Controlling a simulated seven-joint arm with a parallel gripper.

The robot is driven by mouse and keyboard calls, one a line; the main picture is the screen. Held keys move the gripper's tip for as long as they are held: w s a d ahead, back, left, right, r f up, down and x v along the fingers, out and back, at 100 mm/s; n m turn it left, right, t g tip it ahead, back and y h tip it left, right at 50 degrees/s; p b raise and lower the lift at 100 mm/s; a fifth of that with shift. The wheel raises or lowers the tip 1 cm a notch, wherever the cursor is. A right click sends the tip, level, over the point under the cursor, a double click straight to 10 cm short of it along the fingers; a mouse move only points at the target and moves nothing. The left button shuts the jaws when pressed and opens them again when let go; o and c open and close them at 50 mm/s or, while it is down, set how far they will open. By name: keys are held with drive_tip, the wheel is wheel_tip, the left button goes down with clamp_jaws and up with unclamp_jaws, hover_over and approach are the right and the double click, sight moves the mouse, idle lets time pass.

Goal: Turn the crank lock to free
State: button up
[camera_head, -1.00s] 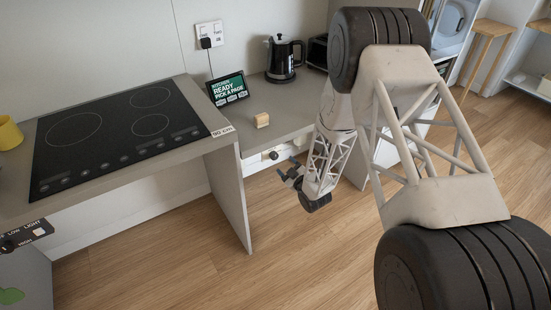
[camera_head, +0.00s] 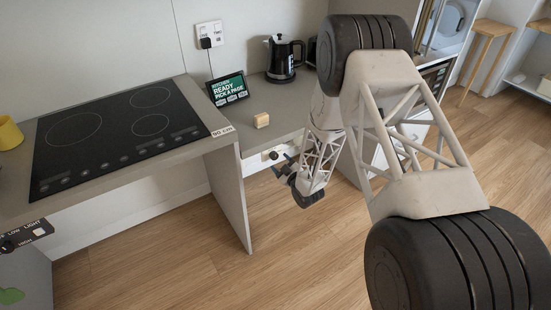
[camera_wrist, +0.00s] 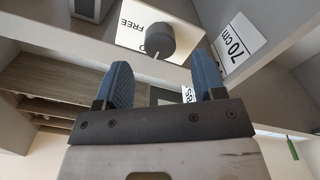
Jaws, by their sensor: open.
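The crank lock is a dark round knob (camera_wrist: 161,40) on a white plate (camera_wrist: 133,31) marked FREE, in the wrist view. A thin light line shows at the knob's lower edge; other lettering beside it is mostly hidden. In the head view the knob (camera_head: 273,155) sits on the front of the lower counter. My gripper (camera_wrist: 162,84) is open, its two blue fingers apart with nothing between them. The knob lies beyond the fingertips and looks clear of them. In the head view my gripper (camera_head: 284,170) is just below and right of the knob.
A cooktop (camera_head: 120,132) lies on the higher counter at left, whose side panel (camera_head: 229,195) stands left of my gripper. A small wooden block (camera_head: 261,120), a tablet (camera_head: 227,89) and a kettle (camera_head: 284,59) stand on the lower counter. The floor in front is clear.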

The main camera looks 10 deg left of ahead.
sight(275, 157)
drive_tip(key=shift+x, duration=2.2)
drive_tip(key=c, duration=0.9)
drive_tip(key=shift+m, duration=0.5)
drive_tip(key=m, duration=1.1)
drive_tip(key=shift+f, duration=0.1)
